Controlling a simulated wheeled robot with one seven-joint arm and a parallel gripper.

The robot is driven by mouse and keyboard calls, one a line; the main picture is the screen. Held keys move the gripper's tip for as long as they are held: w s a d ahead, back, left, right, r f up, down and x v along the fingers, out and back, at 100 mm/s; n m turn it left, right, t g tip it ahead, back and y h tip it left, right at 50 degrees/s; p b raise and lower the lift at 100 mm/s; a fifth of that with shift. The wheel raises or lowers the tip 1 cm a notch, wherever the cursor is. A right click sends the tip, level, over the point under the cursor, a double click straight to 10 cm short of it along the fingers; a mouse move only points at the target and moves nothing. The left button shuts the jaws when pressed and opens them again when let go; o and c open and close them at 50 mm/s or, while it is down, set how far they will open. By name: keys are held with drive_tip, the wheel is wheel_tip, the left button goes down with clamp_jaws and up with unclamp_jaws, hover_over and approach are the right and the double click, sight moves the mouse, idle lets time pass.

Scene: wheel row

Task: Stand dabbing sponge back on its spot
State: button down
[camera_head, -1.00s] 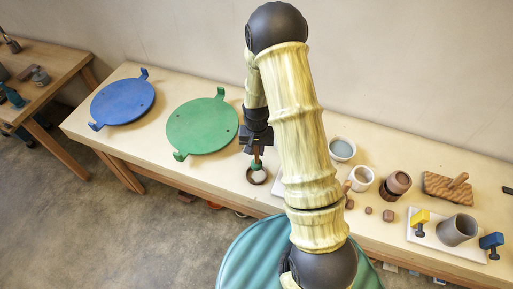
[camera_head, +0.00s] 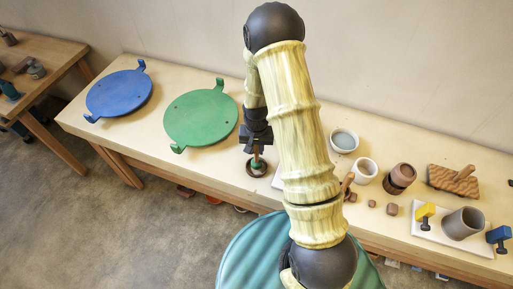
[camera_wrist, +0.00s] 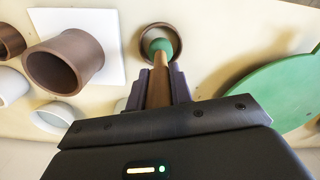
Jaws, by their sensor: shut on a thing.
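The dabbing sponge has a green head (camera_wrist: 160,46) and a brown handle (camera_wrist: 158,85). My gripper (camera_wrist: 155,88) is shut on the handle, with the green head pointing away from the jaws. A small brown ring or cup (camera_wrist: 146,33) surrounds the green head in the wrist view. In the head view the green head (camera_head: 257,162) shows below my gripper (camera_head: 256,151), at the dark ring (camera_head: 249,172) on the bench. I cannot tell whether the head touches the bottom of the ring.
A green round plate (camera_head: 200,118) and a blue one (camera_head: 118,93) lie to the left on the bench (camera_head: 190,72). To the right stand a pale bowl (camera_head: 344,139), a white cup (camera_head: 365,170), brown pots (camera_head: 402,175) and a white tray (camera_head: 425,230) with a grey cup.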

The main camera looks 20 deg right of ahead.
drive_tip(key=shift+f+b, duration=0.75)
drive_tip(key=shift+f, duration=0.25)
idle(0.6)
drive_tip(key=c, duration=1.2)
unclamp_jaws()
drive_tip(key=shift+o, duration=0.2)
drive_tip(key=shift+r, duration=0.3)
drive_tip(key=shift+r+p, duration=2.85)
drive_tip(key=shift+r, duration=0.85)
drive_tip(key=shift+a, duration=0.1)
